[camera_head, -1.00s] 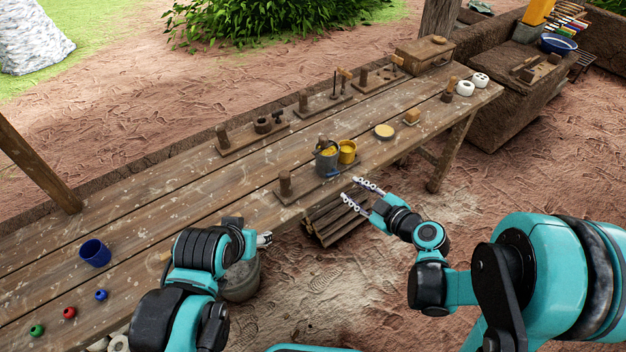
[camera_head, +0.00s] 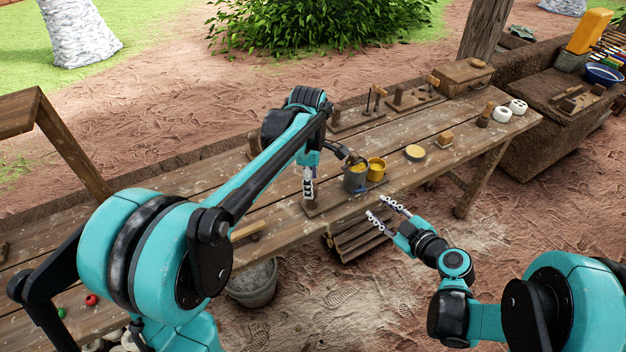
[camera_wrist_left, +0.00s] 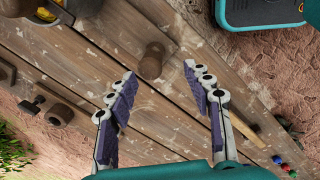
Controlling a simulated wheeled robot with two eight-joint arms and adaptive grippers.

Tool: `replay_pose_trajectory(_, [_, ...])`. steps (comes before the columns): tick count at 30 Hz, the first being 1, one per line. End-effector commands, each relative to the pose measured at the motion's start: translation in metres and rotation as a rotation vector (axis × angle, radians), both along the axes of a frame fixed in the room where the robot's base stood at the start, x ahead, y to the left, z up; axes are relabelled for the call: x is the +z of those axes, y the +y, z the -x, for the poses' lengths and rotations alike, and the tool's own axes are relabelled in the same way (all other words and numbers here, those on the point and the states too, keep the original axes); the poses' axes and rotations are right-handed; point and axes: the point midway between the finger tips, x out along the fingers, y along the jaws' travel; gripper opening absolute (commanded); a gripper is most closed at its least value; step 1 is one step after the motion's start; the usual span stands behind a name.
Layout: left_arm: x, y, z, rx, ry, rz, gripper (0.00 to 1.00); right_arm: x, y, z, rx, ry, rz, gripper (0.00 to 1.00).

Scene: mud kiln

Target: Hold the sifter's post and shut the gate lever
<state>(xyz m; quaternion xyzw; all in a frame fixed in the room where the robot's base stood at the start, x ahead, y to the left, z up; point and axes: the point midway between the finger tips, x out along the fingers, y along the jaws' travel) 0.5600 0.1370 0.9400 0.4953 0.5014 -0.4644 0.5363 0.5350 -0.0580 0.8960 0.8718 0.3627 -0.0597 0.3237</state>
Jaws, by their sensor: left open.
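The sifter (camera_head: 355,182) is a grey can with yellow material at its top, on a wooden board on the bench. Its short wooden post (camera_wrist_left: 152,60) stands at the board's left end; in the head view my left fingers mostly hide it. My left gripper (camera_head: 308,196) points down over the post. In the left wrist view its open fingers (camera_wrist_left: 163,76) lie on either side of the post, with the post near their tips; I cannot tell whether they touch it. A small blue piece low on the sifter looks like the gate lever (camera_head: 361,189). My right gripper (camera_head: 379,207) is open and empty, in front of the bench edge.
A yellow cup (camera_head: 376,170) stands just right of the sifter. Wooden boards with pegs (camera_head: 356,118) line the back edge. A round yellow-topped disc (camera_head: 415,153) and white pots (camera_head: 502,114) lie further right. Firewood (camera_head: 357,239) and a grey bucket (camera_head: 252,285) are below the bench.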

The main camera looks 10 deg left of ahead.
Motion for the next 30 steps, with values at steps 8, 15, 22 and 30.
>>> replay_pose_trajectory(8, [-0.020, -0.003, -0.019, 0.206, 0.065, 0.005, 0.51, 0.000, 0.000, 0.000, 0.000, 0.000, 0.000, 0.34])
replay_pose_trajectory(15, [-0.052, -0.002, -0.019, 0.217, 0.067, 0.005, 0.51, 0.000, 0.000, 0.000, 0.000, 0.000, 0.000, 0.34])
replay_pose_trajectory(22, [-0.085, -0.002, -0.019, 0.216, 0.067, 0.005, 0.51, 0.000, 0.000, 0.000, 0.000, 0.000, 0.000, 0.34])
replay_pose_trajectory(30, [-0.096, -0.002, -0.019, 0.215, 0.067, 0.005, 0.51, 0.000, 0.000, 0.000, 0.000, 0.000, 0.000, 0.34])
